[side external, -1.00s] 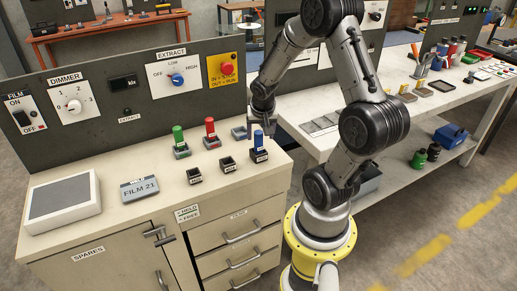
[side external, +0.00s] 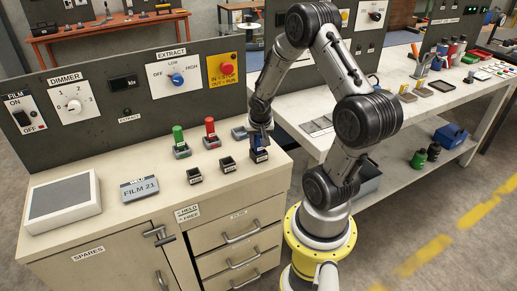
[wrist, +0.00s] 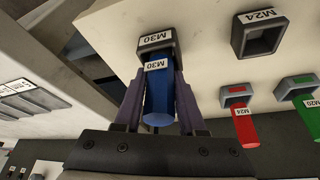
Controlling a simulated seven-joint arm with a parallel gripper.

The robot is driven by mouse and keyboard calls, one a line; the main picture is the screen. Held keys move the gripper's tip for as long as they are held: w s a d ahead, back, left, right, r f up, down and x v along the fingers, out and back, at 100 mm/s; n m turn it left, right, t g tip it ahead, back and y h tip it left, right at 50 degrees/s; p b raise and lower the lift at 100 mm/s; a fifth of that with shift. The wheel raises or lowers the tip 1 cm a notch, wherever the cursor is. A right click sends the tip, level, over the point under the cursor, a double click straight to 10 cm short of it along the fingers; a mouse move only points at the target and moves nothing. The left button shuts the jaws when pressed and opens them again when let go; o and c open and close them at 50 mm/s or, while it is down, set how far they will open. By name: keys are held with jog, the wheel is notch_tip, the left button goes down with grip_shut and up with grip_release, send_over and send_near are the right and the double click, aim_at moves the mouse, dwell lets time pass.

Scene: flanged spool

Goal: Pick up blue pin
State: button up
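The blue pin (wrist: 158,98) stands in a dark square socket (wrist: 155,42) labelled M30, and the pin carries an M30 label too. In the side view the pin (side external: 257,145) is mostly covered by my gripper, which has come down over it. In the wrist view my gripper (wrist: 161,76) has one finger on each side of the pin. The fingers lie very close to its sides; whether both touch it is unclear. The pin's lower end is hidden in the socket.
A red pin (side external: 210,130) and a green pin (side external: 179,138) stand in holders to the left. Empty sockets (side external: 228,165) (side external: 194,176) sit in front. A FILM 21 plate (side external: 139,189) and a grey pad (side external: 62,198) lie farther left. The panel (side external: 120,95) rises behind.

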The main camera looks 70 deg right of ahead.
grip_shut()
jog(key=shift+r, duration=0.15)
